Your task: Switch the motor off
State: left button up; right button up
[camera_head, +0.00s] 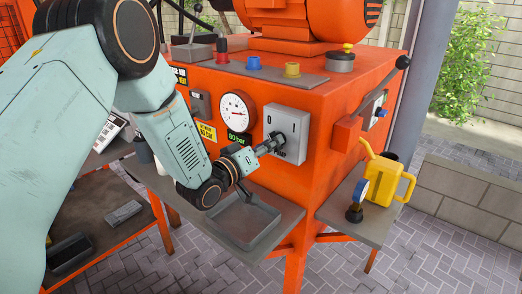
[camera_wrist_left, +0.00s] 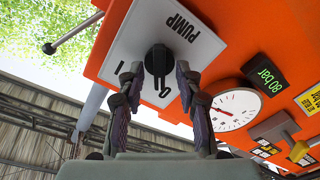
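The orange motor (camera_head: 335,18) sits on top of the orange machine cabinet. A grey switch plate (camera_head: 290,124) is on the cabinet's front. In the left wrist view the plate (camera_wrist_left: 194,58) reads PUMP, with marks I and 0. Its black rotary knob (camera_wrist_left: 158,60) has its handle end toward the picture's bottom, near the 0. My left gripper (camera_head: 277,142) is at the plate, covering the knob in the head view. In the wrist view its fingers (camera_wrist_left: 160,72) stand either side of the knob, apparently with small gaps. My right gripper is not in view.
A round gauge (camera_head: 237,112) with an 80 bar display is left of the plate. A grey tray (camera_head: 240,220) lies on the shelf below. A yellow can (camera_head: 384,180) and small gauge (camera_head: 357,196) stand on the right shelf. A black-knobbed lever (camera_head: 402,63) projects from the right side.

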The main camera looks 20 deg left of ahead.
pick_arm(q)
jog(key=v, duration=1.1)
jog(key=shift+s, duration=0.4)
jog(key=shift+a, duration=0.1)
jog(key=s+f+g+y+b, duration=0.1)
jog(key=s+f+g, duration=0.25)
jog(key=f, duration=0.35)
jog(key=s+f+m+g+y, duration=0.1)
jog(key=s+f+g+y, duration=0.15)
jog(key=s+f, duration=0.4)
jog(key=s+f+g+y+b, duration=0.1)
jog(key=s+f+g, duration=0.25)
jog(key=f, duration=0.45)
jog(key=s+f+m+g+y+b, duration=0.1)
jog(key=s+f+g, duration=0.2)
jog(key=s+f, duration=0.3)
jog(key=s+f+g, duration=0.4)
jog(key=s+f, duration=0.3)
jog(key=s, duration=0.8)
jog(key=shift+s+d+m+y+b, duration=0.3)
jog(key=shift+d+m+y+b, duration=0.1)
jog(key=shift+d, duration=0.1)
jog(key=shift+g, duration=0.25)
jog(key=shift+o, duration=0.3)
jog(key=shift+r, duration=0.1)
